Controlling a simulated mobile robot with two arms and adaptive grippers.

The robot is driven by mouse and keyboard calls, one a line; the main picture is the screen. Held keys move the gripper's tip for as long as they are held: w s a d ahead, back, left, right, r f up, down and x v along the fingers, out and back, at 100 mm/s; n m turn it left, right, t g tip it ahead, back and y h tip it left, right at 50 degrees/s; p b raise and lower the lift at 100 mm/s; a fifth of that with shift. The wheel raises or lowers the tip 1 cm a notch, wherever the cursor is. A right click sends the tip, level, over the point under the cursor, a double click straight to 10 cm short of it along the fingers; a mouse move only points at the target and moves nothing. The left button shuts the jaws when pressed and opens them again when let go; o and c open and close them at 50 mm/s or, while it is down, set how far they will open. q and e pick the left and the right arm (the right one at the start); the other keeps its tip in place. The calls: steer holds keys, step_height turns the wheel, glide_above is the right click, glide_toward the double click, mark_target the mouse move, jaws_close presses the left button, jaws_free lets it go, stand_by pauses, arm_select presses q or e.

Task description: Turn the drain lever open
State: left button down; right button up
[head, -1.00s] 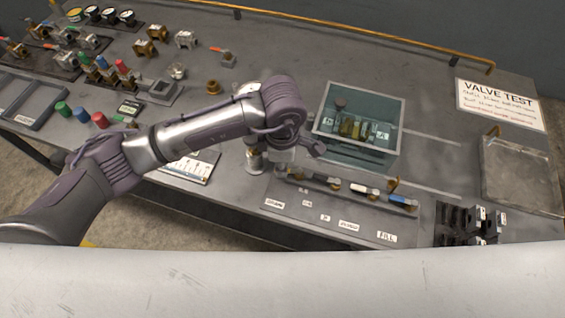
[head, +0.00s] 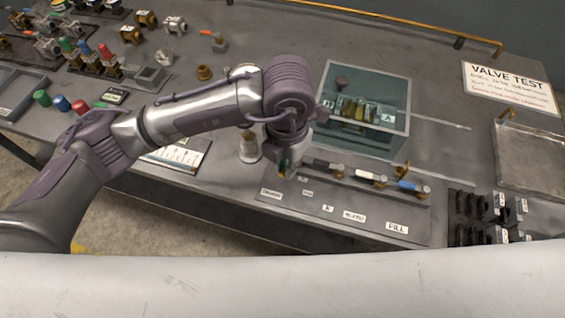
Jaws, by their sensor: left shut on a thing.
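A row of small valve levers runs along a bar at the front of the bench. It shows a dark lever (head: 322,164), a white lever (head: 368,176) and a blue lever (head: 411,186). The DRAIN label (head: 270,194) is at the left end and the FILL label (head: 397,227) at the right end. My left gripper (head: 284,168) points down at the left end of the row, just behind the DRAIN label. It is shut on the drain lever, which the gripper mostly hides; only a little yellow-green shows at the fingertips. My right gripper is out of view.
A clear water tank (head: 390,147) stands right behind the levers. A white cylinder (head: 249,146) stands close left of my gripper. A VALVE TEST sign (head: 510,88), a metal tray (head: 535,160) and dark blocks (head: 480,215) are at the right.

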arm_select(q)
steer(key=shift+s+d+n+b, duration=0.1)
steer(key=shift+d+n+b, duration=0.15)
steer(key=shift+n, duration=0.35)
steer(key=shift+s+d+n+b, duration=0.15)
steer(key=shift+n+b, duration=0.2)
steer(key=shift+n, duration=0.25)
steer(key=shift+s+d+n+b, duration=0.15)
steer(key=shift+n+b, duration=0.1)
steer(key=shift+n, duration=0.25)
steer(key=shift+w+d+n+b, duration=0.15)
steer(key=shift+n+b, duration=0.1)
steer(key=shift+n, duration=0.25)
steer(key=shift+s+r, duration=0.1)
steer(key=c, duration=1.2)
jaws_free()
step_height(320, 180, up, 12)
steer(key=shift+f, duration=0.1)
